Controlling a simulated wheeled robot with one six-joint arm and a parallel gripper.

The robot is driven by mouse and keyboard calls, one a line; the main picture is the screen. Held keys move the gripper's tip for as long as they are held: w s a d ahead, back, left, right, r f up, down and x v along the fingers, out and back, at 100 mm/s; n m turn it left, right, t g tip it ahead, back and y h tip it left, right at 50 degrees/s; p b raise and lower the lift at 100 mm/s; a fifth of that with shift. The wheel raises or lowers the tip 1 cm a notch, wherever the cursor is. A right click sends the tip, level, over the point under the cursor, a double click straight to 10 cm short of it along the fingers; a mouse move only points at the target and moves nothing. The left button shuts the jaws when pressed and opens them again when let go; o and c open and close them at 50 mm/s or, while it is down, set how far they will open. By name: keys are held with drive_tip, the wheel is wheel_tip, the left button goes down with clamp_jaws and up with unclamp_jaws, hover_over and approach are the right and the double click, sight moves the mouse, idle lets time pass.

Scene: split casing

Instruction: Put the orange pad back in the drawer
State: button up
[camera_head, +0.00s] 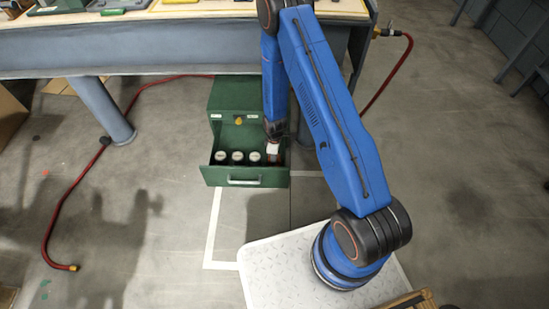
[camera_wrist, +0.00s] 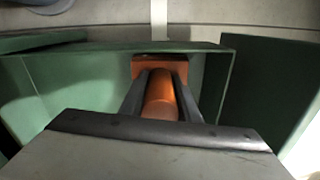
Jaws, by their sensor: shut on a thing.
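My gripper (camera_wrist: 162,82) is shut on the orange pad (camera_wrist: 161,103). In the wrist view the pad shows a rounded orange part between the two fingers and a flat orange block part just beyond the fingertips. In the head view my gripper (camera_head: 273,151) reaches down at the right end of the open green drawer (camera_head: 246,181). The drawer's green wall (camera_wrist: 222,85) also shows close around the pad in the wrist view. The pad's underside is hidden, so I cannot tell whether it touches the drawer floor.
Several dark round pieces with pale tops (camera_head: 237,157) stand in a row in the drawer, left of my gripper. The green cabinet (camera_head: 228,95) stands under the workbench (camera_head: 180,45). A red hose (camera_head: 77,190) lies on the floor at left. Floor in front of the drawer is clear.

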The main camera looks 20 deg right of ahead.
drive_tip(key=o, duration=1)
drive_tip(key=shift+f, duration=0.1)
